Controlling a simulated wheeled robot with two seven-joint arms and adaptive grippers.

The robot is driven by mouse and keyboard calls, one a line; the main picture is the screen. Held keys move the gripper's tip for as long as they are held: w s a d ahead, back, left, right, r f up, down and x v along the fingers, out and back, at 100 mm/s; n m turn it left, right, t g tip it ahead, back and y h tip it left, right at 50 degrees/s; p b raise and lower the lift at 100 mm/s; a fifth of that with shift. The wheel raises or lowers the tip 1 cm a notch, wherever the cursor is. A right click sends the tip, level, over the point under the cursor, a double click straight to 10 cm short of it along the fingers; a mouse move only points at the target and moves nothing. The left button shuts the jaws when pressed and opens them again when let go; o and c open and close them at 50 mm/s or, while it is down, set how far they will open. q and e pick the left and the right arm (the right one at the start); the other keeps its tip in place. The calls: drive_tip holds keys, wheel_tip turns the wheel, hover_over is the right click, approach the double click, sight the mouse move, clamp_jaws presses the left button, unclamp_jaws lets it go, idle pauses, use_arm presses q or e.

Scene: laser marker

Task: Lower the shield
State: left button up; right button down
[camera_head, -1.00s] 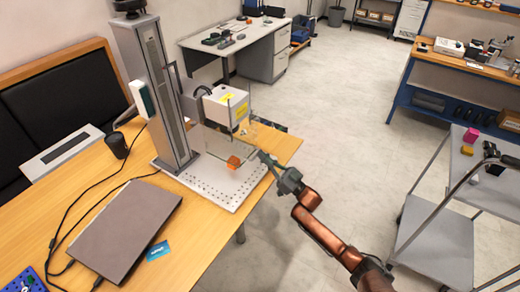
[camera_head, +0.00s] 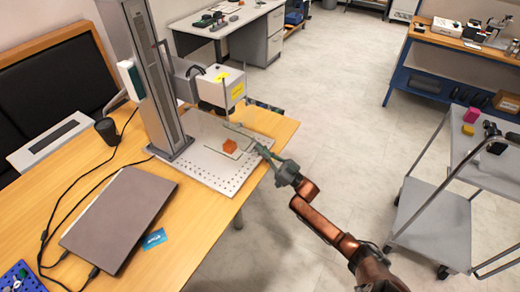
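The laser marker (camera_head: 222,86) has a white head with yellow labels on a tall grey column, above a perforated base plate (camera_head: 210,176). The shield (camera_head: 238,130) seems to be a clear panel with thin dark edges, below the head; its exact outline and height are hard to tell. An orange block (camera_head: 230,146) sits on the plate below the head. My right gripper (camera_head: 262,151) reaches in from the lower right, its fingertips at the plate's right side, near the shield's edge. Its fingers are too small to show whether they are open or touching the shield. My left gripper is out of view.
A grey cart (camera_head: 435,228) stands at the right. The floor between is clear.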

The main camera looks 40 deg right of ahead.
drive_tip(key=shift+f, duration=0.35)
drive_tip(key=shift+r, duration=0.2)
wheel_tip(320, 180, up, 5)
drive_tip(key=p, duration=0.4)
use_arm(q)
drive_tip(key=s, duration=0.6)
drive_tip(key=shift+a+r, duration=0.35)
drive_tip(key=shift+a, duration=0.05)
use_arm(e)
drive_tip(key=v, duration=1.1)
drive_tip(key=shift+f, duration=0.2)
